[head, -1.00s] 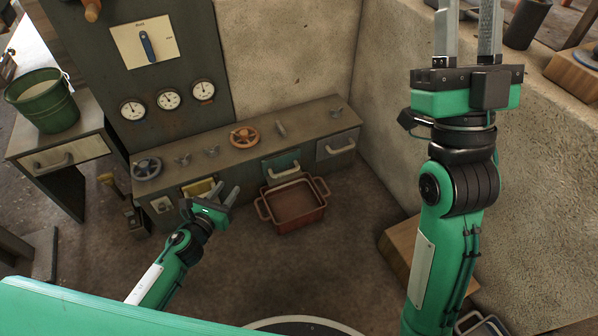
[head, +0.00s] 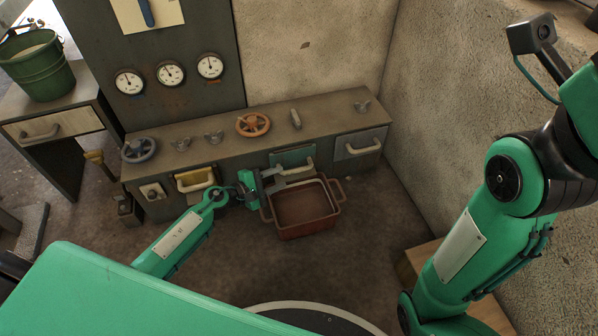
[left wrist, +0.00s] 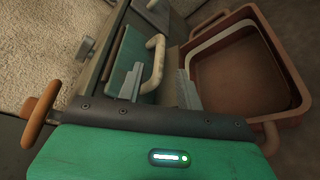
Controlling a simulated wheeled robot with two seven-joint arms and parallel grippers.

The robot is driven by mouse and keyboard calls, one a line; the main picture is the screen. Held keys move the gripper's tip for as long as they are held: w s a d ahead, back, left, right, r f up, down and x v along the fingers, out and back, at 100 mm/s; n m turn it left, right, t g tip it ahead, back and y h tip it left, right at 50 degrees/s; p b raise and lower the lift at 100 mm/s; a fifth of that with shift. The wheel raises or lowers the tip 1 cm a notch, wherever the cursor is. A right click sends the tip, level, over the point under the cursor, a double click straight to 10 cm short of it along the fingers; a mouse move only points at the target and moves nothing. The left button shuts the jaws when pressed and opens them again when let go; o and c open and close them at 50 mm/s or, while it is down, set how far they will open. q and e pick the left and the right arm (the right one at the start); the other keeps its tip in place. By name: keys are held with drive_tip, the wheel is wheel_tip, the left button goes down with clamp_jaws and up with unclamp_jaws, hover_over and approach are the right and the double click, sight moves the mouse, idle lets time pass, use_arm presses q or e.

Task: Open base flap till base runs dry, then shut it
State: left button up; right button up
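A green flap (head: 290,155) with a pale handle (head: 300,168) sits in the low bench front, above a red-brown tray (head: 303,231) on the floor. The flap also shows in the left wrist view (left wrist: 124,62). My left gripper (head: 273,181) is at this flap, over the tray's left rim. In the left wrist view its fingers are open, with the handle (left wrist: 154,62) between or just beyond them; I cannot tell whether they touch it. The tray's inside looks brown; I cannot tell if liquid is in it. My right arm (head: 465,245) stands at the right, its gripper out of frame.
A yellow flap (head: 193,180) and a grey flap (head: 360,142) flank the green one. An orange handwheel (head: 252,124), a grey handwheel (head: 139,149) and small knobs sit on the bench top. Dial gauges (head: 170,73) are above. A green bucket (head: 40,72) stands left. A wall closes the right.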

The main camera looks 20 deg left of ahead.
sight(293, 172)
use_arm(q)
drive_tip(key=b+x, duration=0.2)
drive_tip(key=x, duration=0.6)
drive_tip(key=shift+w+d, duration=0.15)
drive_tip(key=shift+w, duration=0.05)
clamp_jaws()
